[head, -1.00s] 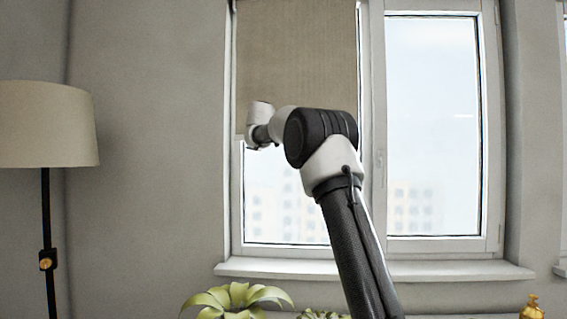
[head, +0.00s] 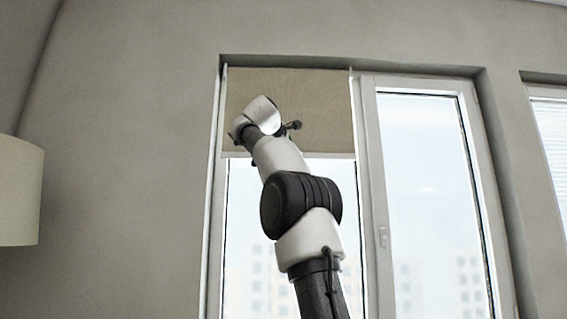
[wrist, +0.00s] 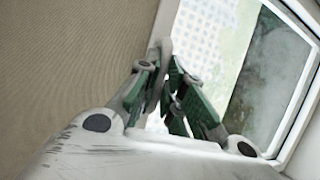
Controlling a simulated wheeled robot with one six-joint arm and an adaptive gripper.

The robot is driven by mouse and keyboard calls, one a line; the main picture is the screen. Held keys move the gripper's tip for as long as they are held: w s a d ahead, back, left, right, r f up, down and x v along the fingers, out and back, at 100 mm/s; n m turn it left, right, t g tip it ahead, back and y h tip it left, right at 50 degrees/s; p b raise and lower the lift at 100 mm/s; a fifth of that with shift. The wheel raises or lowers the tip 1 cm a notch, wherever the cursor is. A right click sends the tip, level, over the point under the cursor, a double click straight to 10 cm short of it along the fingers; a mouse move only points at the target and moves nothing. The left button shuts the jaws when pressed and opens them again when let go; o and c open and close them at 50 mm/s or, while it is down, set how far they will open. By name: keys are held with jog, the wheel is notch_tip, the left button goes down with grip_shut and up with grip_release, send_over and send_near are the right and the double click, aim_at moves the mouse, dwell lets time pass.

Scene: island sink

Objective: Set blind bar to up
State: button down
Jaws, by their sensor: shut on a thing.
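The beige roller blind (head: 315,105) covers the upper part of the left window pane. Its blind bar (head: 335,155) runs along the bottom edge of the fabric, high in the window. In the wrist view the fabric (wrist: 70,60) fills the left side, with its edge by my fingers. My gripper (wrist: 172,88), with green finger pads, is shut on the blind bar at that edge; the gripped part is mostly hidden between the fingers. In the head view my wrist is in front of the blind and hides the fingers.
A lamp shade (head: 18,190) stands at the far left. Another window with a blind (head: 553,140) is at the right. Bare wall surrounds the window.

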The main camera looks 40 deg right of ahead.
dwell(0.3)
jog(key=c, duration=1.5)
grip_release()
jog(key=v, duration=1.2)
jog(key=shift+c, duration=0.6)
